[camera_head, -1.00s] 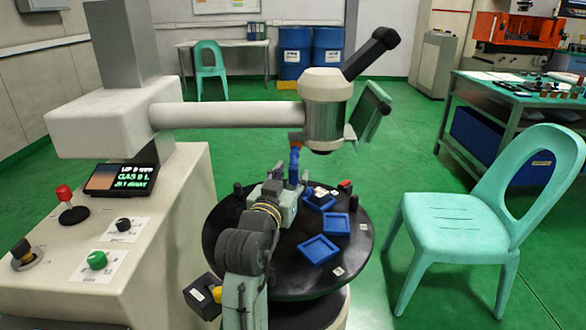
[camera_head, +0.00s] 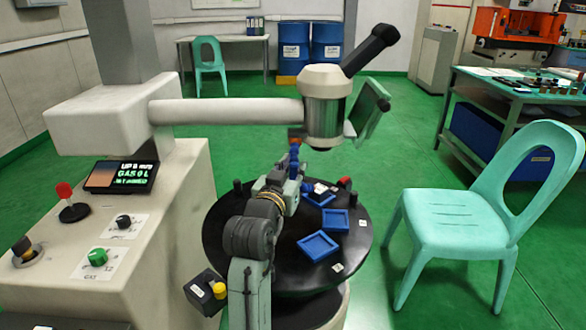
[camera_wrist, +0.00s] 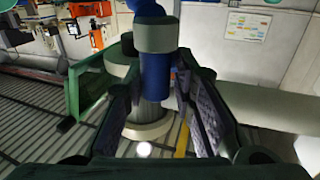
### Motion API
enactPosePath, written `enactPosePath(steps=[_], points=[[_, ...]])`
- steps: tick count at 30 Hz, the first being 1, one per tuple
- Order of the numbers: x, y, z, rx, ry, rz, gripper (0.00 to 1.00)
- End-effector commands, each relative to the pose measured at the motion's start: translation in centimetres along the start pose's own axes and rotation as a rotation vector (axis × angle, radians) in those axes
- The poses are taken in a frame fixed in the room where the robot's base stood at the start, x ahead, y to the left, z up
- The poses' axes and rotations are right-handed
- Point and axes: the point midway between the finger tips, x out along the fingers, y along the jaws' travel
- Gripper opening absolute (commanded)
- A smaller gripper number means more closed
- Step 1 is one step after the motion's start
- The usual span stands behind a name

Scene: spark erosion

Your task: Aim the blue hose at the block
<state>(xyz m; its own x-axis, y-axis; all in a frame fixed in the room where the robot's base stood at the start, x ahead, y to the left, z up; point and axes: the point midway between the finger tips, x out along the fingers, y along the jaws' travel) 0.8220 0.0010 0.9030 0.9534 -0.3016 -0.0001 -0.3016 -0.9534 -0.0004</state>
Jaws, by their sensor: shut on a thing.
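The blue hose (camera_head: 294,158) hangs below the machine head, its lower end at my gripper (camera_head: 291,191). In the wrist view the blue hose (camera_wrist: 156,80), with a grey-green collar, stands between the two fingers of my gripper (camera_wrist: 160,100), which is shut on it. A small pale block (camera_head: 320,188) shows at the far blue tray (camera_head: 327,202), just right of my gripper. My gripper partly hides that tray. I cannot tell exactly where the hose tip points.
The round black table (camera_head: 352,250) bears two more blue trays, a middle one (camera_head: 335,220) and a near one (camera_head: 318,245). A red-topped post (camera_head: 344,183) stands at its far right edge. A green chair (camera_head: 458,215) stands to the right. The machine head (camera_head: 325,100) hangs above.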

Motion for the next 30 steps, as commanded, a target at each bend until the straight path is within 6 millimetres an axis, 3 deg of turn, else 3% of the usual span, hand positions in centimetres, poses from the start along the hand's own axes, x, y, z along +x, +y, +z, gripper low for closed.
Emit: enactPosePath(steps=[4,19,30], points=[[0.0,0.1,0.0,-0.001,0.000,0.003,0.00],[0.1,0.5,-0.1,-0.003,0.000,0.002,0.00],[0.6,1.9,-0.1,-0.004,0.000,-0.113,0.00]])
